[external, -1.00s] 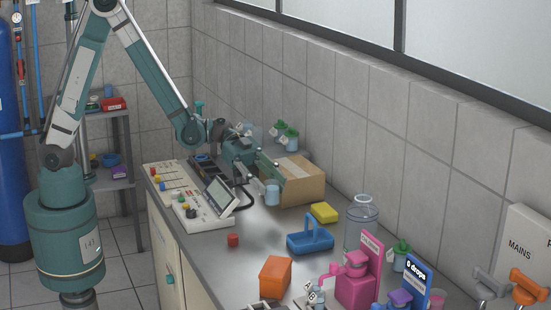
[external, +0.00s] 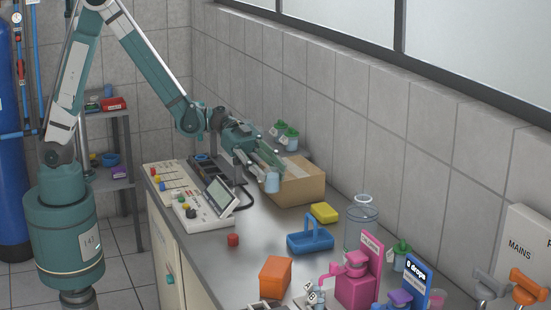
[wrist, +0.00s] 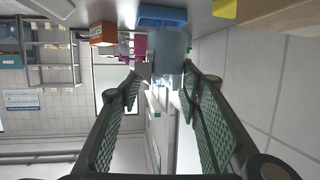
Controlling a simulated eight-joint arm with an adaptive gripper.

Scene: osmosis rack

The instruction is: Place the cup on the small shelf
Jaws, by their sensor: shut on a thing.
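The cup (external: 272,183) is a small translucent pale-blue vessel. My gripper (external: 268,166) is shut on it and holds it upright in front of the cardboard box, above the bench. In the wrist view the cup (wrist: 169,55) sits between the far ends of the fingers of my gripper (wrist: 161,80). A small grey shelf unit (external: 113,185) stands in the back left corner, with coloured items on its levels. I cannot tell for certain whether this is the small shelf of the task.
The cardboard box (external: 304,184) is close behind the cup. A console with a screen (external: 203,209), a yellow sponge (external: 324,212), a blue basket (external: 310,241), an orange box (external: 275,277) and a clear bottle (external: 360,225) stand on the bench. Green-capped bottles (external: 291,140) are by the wall.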

